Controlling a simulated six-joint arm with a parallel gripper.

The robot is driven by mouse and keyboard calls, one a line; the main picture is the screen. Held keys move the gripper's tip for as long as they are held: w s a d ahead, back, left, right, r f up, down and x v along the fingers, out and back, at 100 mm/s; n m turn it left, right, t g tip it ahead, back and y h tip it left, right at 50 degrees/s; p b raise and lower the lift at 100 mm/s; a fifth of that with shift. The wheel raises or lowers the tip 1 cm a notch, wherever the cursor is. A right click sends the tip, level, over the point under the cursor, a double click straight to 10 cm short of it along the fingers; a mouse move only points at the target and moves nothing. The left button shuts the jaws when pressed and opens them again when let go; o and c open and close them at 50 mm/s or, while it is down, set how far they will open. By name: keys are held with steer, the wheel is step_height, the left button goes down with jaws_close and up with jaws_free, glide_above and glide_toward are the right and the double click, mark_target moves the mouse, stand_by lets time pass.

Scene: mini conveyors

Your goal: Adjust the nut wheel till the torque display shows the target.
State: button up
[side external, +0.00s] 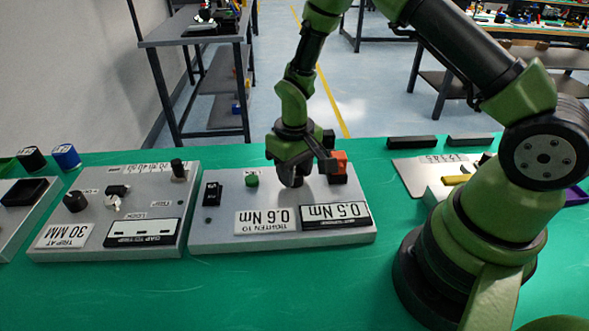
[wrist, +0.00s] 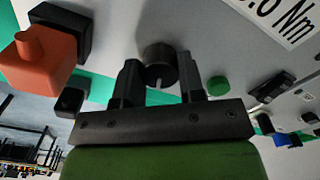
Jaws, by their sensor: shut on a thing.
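The nut wheel (wrist: 160,63) is a dark round knob with a light mark on its rim, on the grey panel (side external: 225,236). In the wrist view it sits between the two fingers of my gripper (wrist: 161,77), which is shut on it. In the side view my gripper (side external: 293,178) points down at the panel and mostly hides the wheel. The torque display (side external: 336,213), upside down in the side view, reads 0.5 Nm. The label beside it (side external: 268,220) reads TIGHTEN TO 0.6 Nm.
An orange block on a black base (side external: 339,160) stands close beside my gripper. A green button (side external: 252,180) and a black rocker switch (side external: 212,194) are on the panel's left. Another panel (side external: 110,240) with knobs stands further left. Green table is clear in front.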

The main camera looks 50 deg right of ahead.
steer(key=shift+m, duration=1.6)
steer(key=o, duration=0.9)
steer(key=shift+r, duration=0.1)
step_height(320, 180, up, 10)
steer(key=shift+f, duration=0.1)
